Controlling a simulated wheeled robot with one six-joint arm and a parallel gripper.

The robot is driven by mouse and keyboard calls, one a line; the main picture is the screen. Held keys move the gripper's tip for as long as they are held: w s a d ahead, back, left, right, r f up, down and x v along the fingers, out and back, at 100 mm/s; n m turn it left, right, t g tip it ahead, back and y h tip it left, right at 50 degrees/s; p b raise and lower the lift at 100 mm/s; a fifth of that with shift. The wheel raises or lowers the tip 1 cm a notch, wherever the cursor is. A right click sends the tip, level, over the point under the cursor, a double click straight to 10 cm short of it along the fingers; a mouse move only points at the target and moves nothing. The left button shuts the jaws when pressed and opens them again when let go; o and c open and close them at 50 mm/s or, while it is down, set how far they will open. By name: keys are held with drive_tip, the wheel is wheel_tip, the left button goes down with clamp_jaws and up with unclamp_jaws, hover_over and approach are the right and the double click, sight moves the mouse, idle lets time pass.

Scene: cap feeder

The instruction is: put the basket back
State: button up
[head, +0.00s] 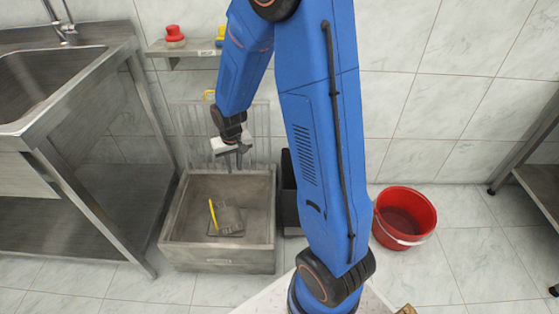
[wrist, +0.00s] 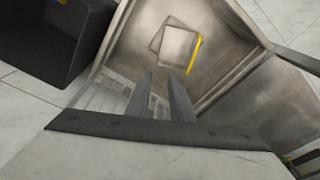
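A floor basin (head: 265,218) of grey metal stands against the wall. On its bottom lies a small square grey piece (head: 229,219) with a yellow bar along one side; it may be the basket, but I cannot tell for sure. The wrist view shows this square piece (wrist: 178,47) beyond my fingers, its yellow bar on the right edge, over a darker square outline. My gripper (head: 232,158) is above the basin's back part, apart from the square piece. In the wrist view, my gripper (wrist: 162,75) has its fingers apart with nothing between them.
A pale grating (head: 185,127) leans on the wall behind the basin. A dark bin (head: 289,195) stands right of the basin, partly behind my arm. A red bucket (head: 404,210) stands farther right. A steel sink (head: 50,80) is at left; a small shelf (head: 180,50) is above.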

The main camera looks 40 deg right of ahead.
drive_tip(key=s+r+n+t, duration=0.1)
drive_tip(key=s+r, duration=0.5)
drive_tip(key=r, duration=0.3)
drive_tip(key=s+r+t, duration=0.1)
drive_tip(key=s+r, duration=0.4)
drive_tip(key=r, duration=0.3)
drive_tip(key=s+r, duration=0.4)
drive_tip(key=s, duration=0.5)
drive_tip(key=s+r+n+t, duration=0.1)
drive_tip(key=s+r, duration=0.3)
drive_tip(key=s, duration=0.4)
drive_tip(key=shift+s+d+r, duration=0.25)
drive_tip(key=shift+s+r, duration=0.05)
drive_tip(key=shift+s, duration=0.05)
drive_tip(key=shift+c, duration=0.3)
